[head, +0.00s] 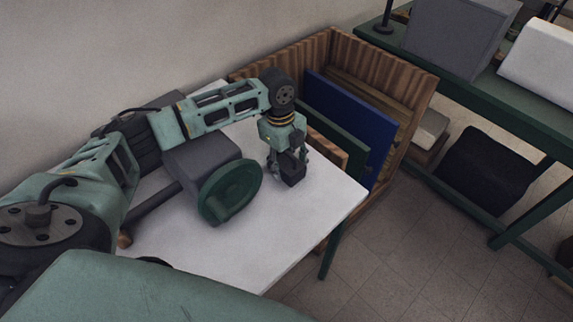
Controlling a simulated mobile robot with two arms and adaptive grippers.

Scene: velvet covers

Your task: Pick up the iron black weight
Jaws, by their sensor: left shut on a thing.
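The black weight (293,174) is a small dark block near the right part of the white table (275,240). My left gripper (288,162) points down over it with its fingers closed around its upper part. The weight's lower end is at or just above the table top; I cannot tell whether it touches. My right gripper is not in view.
A green round disc (231,192) stands tilted beside a grey box (200,160), left of the gripper. A wooden crate (415,110) with blue (350,125) and green panels stands behind the table. A green bench (480,95) is at right.

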